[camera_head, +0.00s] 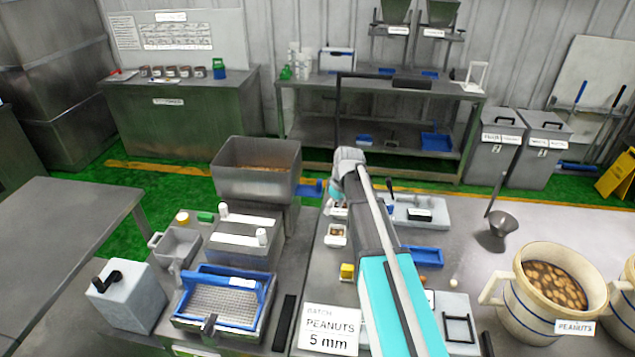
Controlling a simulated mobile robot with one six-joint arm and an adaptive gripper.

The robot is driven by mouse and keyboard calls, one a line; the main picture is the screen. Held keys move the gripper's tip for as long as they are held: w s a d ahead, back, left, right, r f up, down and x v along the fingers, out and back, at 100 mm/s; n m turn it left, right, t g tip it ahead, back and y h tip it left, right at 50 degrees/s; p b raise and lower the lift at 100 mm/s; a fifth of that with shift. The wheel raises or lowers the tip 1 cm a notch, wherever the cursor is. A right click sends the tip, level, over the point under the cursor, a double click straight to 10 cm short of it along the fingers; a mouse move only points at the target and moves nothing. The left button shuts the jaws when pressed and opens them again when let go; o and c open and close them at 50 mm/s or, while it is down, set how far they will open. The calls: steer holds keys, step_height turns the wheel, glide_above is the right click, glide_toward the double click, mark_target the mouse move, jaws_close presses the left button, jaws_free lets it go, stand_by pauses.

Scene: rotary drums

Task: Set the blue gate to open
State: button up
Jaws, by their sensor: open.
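A blue piece (312,188) sticks out to the right from the lower part of the grey metal hopper (240,185), which holds brown contents. It looks like the blue gate, but its exact position is too small to tell. My arm reaches up from the bottom of the view, and its wrist bends down just right of the blue piece. My gripper (337,209) is small and partly hidden at the wrist end, apparently open. I cannot tell whether it touches the blue piece.
Below the hopper stands a machine with a blue-framed mesh tray (225,298). A batch sign (329,330) reads "PEANUTS 5 mm". A small tray (335,236), a yellow block (347,271) and a blue tray (425,254) lie near my arm. A peanut mug (545,292) stands at right.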

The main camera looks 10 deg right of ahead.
mark_target(320, 180)
steer(key=w+d+r+n, duration=0.1)
steer(key=w+n, duration=0.1)
steer(key=w, duration=0.5)
steer(key=w+d+r+n+y+p, duration=0.1)
steer(key=w+n, duration=0.1)
steer(key=w, duration=0.5)
steer(key=w+d+r+n+y+p, duration=0.1)
steer(key=w+n, duration=0.2)
steer(key=w, duration=0.5)
steer(key=shift+d+r+t, duration=0.3)
steer(key=shift+r+t, duration=0.05)
steer(key=shift+t, duration=0.05)
steer(key=shift+f, duration=0.1)
steer(key=b+x, duration=1.2)
steer(key=x, duration=0.1)
steer(key=shift+w+a+f, duration=0.1)
steer(key=shift+a+f, duration=0.1)
steer(key=shift+f, duration=0.05)
jaws_close()
